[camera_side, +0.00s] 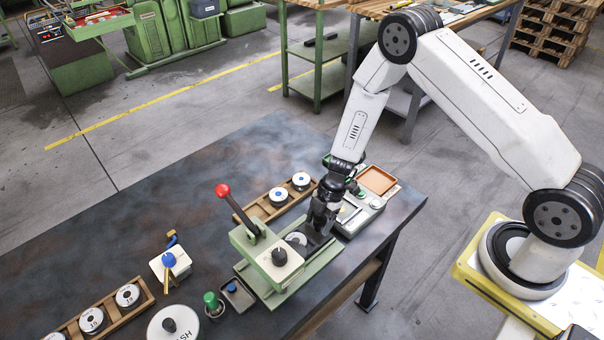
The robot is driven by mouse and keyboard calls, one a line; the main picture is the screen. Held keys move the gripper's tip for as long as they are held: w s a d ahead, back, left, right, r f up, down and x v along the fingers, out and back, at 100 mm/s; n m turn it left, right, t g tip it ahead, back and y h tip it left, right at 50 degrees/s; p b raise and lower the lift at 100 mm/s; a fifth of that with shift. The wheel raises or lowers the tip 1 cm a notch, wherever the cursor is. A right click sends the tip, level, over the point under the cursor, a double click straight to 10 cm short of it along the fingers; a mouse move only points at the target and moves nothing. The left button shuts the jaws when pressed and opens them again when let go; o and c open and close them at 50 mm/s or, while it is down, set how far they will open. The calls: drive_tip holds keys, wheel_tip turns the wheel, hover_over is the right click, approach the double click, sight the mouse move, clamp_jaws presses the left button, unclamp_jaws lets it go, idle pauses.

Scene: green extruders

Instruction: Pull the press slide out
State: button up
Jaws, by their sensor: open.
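The green press (262,252) stands on the dark table, with a red-knobbed lever (237,210) rising at its upper left. The press slide (312,247) is a dark piece on the right side of the green base, beside a pale round disc (296,239). My gripper (317,232) is open and points down over the right end of the slide. Its black fingers hide part of the slide, and I cannot tell whether they touch it.
A wooden rack (265,209) with two round pieces stands just behind the press. A grey unit with an orange tray (377,181) stands close right of my gripper. Another rack (111,312), a white round part (174,325) and a small white fixture (170,266) stand at left.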

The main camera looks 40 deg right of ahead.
drive_tip(key=shift+r, duration=0.1)
drive_tip(key=shift+r, duration=2.15)
drive_tip(key=shift+r, duration=0.15)
drive_tip(key=shift+r, duration=1.85)
drive_tip(key=shift+r, duration=0.1)
